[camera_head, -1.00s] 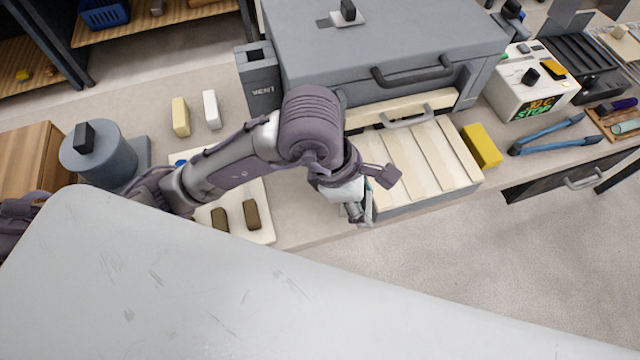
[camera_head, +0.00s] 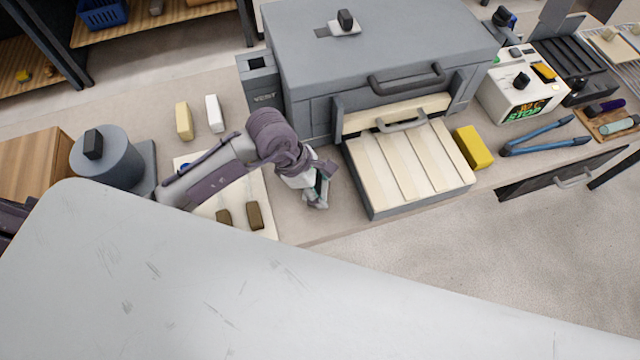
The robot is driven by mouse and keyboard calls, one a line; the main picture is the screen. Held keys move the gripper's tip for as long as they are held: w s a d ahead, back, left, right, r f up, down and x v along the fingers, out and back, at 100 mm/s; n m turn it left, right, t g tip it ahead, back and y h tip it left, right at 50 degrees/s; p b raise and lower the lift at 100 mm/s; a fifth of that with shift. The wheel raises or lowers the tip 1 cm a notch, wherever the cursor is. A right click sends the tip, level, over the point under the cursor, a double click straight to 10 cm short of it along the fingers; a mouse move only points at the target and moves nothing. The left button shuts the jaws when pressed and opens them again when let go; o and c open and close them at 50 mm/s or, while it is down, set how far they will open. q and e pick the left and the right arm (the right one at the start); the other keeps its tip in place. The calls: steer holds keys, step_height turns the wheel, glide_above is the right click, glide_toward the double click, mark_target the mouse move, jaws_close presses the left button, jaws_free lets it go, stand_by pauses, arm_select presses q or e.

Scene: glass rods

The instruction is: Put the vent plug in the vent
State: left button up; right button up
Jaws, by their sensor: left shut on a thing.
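The vent is a grey box marked VENT (camera_head: 260,88) with a dark slot in its top, at the left side of the grey kiln (camera_head: 385,45). My left gripper (camera_head: 318,198) is in front of the vent and lower in the picture, left of the kiln's slatted tray. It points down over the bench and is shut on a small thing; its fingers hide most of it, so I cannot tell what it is. A black knob on a pale plate (camera_head: 345,22) sits on the kiln top beside a dark square. I cannot identify the vent plug for certain. My right gripper is out of view.
A cream block (camera_head: 184,121) and a white block (camera_head: 215,114) stand left of the vent. Two brown blocks lie on a pale board (camera_head: 262,222) under my arm. The slatted tray (camera_head: 372,206) and a yellow block (camera_head: 472,147) are right. A grey cylinder (camera_head: 108,165) stands left.

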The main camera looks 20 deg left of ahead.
arm_select(q)
steer(key=shift+f, duration=0.1)
steer(key=o, duration=1.2)
steer(key=shift+c, duration=0.2)
